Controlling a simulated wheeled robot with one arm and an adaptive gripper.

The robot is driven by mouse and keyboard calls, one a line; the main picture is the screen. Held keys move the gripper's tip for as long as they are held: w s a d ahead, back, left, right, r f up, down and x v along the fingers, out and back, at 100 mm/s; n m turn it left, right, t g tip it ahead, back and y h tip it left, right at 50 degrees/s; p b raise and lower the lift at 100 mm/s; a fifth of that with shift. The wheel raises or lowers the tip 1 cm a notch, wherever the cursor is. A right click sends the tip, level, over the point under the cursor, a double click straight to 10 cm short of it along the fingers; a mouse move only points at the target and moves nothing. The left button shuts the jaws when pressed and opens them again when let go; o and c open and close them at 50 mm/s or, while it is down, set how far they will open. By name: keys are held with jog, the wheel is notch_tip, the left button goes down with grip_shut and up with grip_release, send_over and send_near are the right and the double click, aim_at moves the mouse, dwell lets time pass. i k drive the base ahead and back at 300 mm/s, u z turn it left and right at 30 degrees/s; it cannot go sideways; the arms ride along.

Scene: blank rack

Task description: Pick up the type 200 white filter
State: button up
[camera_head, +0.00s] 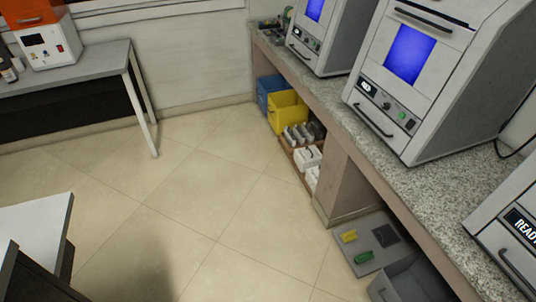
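Several white block-like items (307,158) sit in a low brown tray (286,148) on the floor under the counter, right of the middle. They may be white filters, but they are too small to show any type marking. Grey block-like items (298,133) stand in a row just behind them in the same tray. Some white items are partly hidden by the counter's support panel. My gripper is not in view.
A granite counter (440,190) with grey machines (400,75) runs along the right. Yellow (287,112) and blue (268,88) bins stand under it. A grey board (368,243) and grey bin (405,282) lie nearer. A grey table (85,65) stands back left. The middle floor is clear.

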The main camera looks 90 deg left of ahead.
aim_at(307, 156)
jog(key=u, duration=3.9)
jog(key=i, duration=4.5)
jog(key=z, duration=1.4)
